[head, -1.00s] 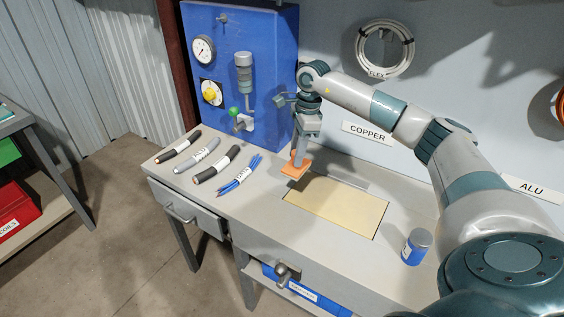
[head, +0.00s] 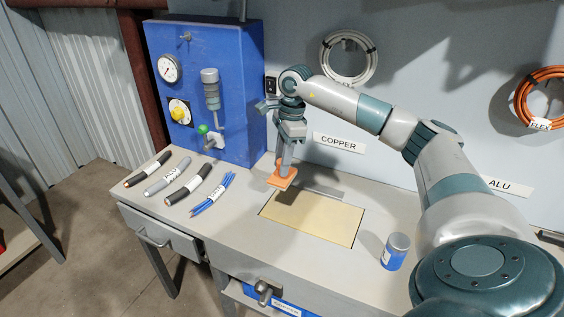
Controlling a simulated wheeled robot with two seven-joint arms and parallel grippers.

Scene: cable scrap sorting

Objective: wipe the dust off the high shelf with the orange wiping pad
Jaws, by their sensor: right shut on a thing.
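The orange wiping pad (head: 282,179) is held below my right gripper (head: 284,163), which points down and is shut on the pad's grip. The pad is over the workbench, by the left back corner of a pale yellow panel (head: 314,217). I cannot tell whether it touches the bench top. My right arm reaches in from the right side of the picture. No high shelf and no dust can be made out in this view. My left gripper is not in view.
A blue box (head: 240,105) with a gauge, knob and levers stands at the back left. Several cable pieces (head: 187,184) lie on the bench's left. A blue can (head: 395,252) stands at the right. Cable coils (head: 350,80) hang on the wall. A drawer (head: 160,232) is at the front.

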